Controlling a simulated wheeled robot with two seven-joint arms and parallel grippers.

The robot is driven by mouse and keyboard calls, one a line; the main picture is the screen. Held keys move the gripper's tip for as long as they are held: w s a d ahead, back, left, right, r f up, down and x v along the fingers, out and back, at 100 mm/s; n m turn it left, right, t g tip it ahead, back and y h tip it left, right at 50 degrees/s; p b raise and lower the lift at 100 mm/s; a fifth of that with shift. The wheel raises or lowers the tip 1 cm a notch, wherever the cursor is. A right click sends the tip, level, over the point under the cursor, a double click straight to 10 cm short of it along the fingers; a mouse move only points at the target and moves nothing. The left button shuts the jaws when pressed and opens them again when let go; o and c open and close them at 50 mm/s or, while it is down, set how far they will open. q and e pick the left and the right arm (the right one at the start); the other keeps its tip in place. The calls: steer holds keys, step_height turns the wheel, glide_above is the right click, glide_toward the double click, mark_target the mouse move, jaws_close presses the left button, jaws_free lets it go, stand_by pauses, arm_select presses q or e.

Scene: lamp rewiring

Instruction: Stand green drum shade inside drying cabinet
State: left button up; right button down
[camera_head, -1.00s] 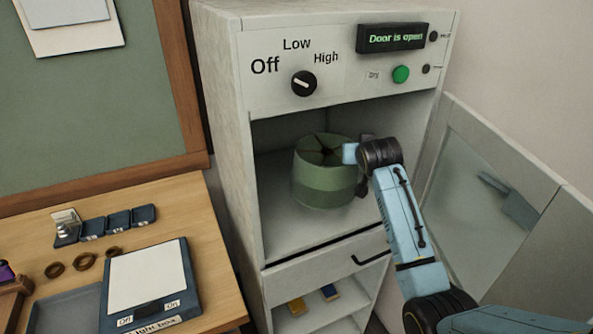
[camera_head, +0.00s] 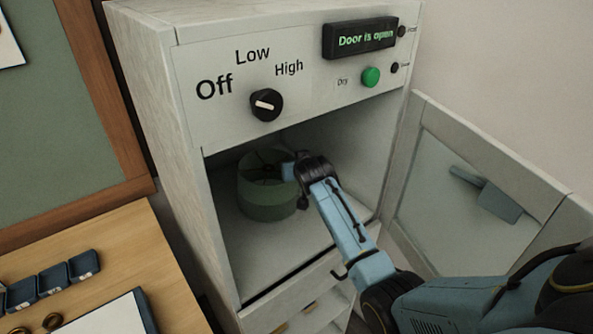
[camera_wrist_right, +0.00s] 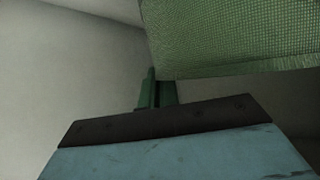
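The green drum shade (camera_head: 262,203) is inside the drying cabinet's open chamber (camera_head: 285,238), towards the left and back. It looks upright, with its open top and inner spokes showing. My right gripper (camera_head: 291,172) reaches in from the right and is shut on the shade's right upper edge. In the right wrist view, the shade's woven side (camera_wrist_right: 235,40) fills the upper right, close to the gripper. Whether the shade's base touches the chamber floor cannot be told. My left gripper is not in view.
The cabinet door (camera_head: 470,185) stands open at the right, and the display (camera_head: 361,39) reads "Door is open". The dial (camera_head: 266,104) and green button (camera_head: 371,77) sit above the chamber. A wooden table (camera_head: 110,255) with small blue trays is at the lower left.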

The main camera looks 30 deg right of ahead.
steer(key=shift+f, duration=0.9)
steer(key=c, duration=1.6)
jaws_free()
steer(key=v, duration=1.2)
